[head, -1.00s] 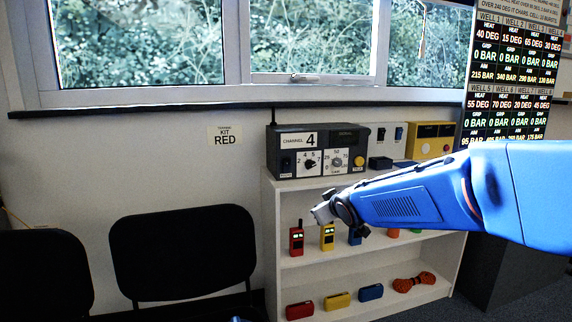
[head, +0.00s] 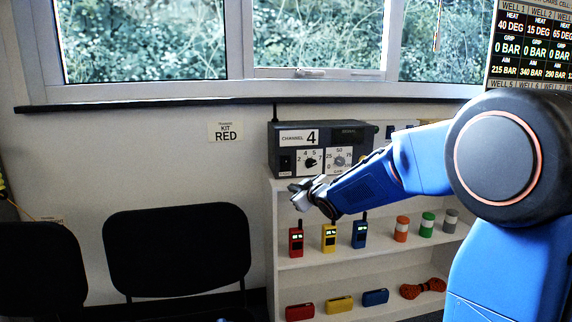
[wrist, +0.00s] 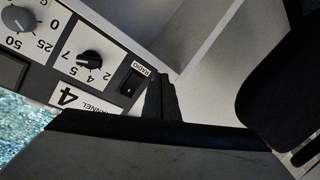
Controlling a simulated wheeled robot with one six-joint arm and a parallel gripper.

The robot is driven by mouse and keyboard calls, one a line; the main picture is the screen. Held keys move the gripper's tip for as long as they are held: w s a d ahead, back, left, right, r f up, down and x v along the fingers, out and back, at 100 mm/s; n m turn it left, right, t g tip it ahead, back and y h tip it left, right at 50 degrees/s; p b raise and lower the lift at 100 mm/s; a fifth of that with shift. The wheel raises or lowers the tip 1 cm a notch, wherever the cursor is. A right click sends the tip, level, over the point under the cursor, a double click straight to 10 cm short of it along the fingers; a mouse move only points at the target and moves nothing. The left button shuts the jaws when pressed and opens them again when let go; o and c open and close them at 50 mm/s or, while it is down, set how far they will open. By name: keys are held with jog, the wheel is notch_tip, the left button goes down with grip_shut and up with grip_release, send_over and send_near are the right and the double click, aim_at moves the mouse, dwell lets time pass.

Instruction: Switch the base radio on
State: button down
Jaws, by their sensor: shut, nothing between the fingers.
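The base radio (head: 318,135) is a dark grey box on top of the white shelf unit, with a "CHANNEL 4" label. My gripper (head: 300,193) is shut and empty, just below the radio's front left part in the head view. The wrist view shows its fingers (wrist: 161,100) apparently short of the switch. I cannot tell whether they touch the panel.
The shelf unit (head: 285,215) holds red, yellow and blue handsets, with several coloured spools to their right. Coloured cases and an orange rope bundle (head: 423,288) lie lower. A black chair (head: 177,250) stands left. A display board (head: 537,45) is at the right. A "KIT RED" sign (head: 226,131) hangs on the wall.

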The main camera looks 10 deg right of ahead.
aim_at(285, 164)
jog(key=shift+w, duration=0.1)
jog(key=shift+w+r, duration=0.75)
jog(key=shift+w, duration=0.5)
jog(key=shift+w+r, duration=0.75)
jog(key=shift+w, duration=0.45)
jog(key=shift+w+r, duration=0.75)
jog(key=shift+w, duration=0.5)
jog(key=shift+w+r, duration=0.2)
jog(key=shift+w, duration=0.15)
jog(key=shift+w+r, duration=0.45)
jog(key=shift+r, duration=0.2)
dwell(0.8)
jog(key=shift+f, duration=0.1)
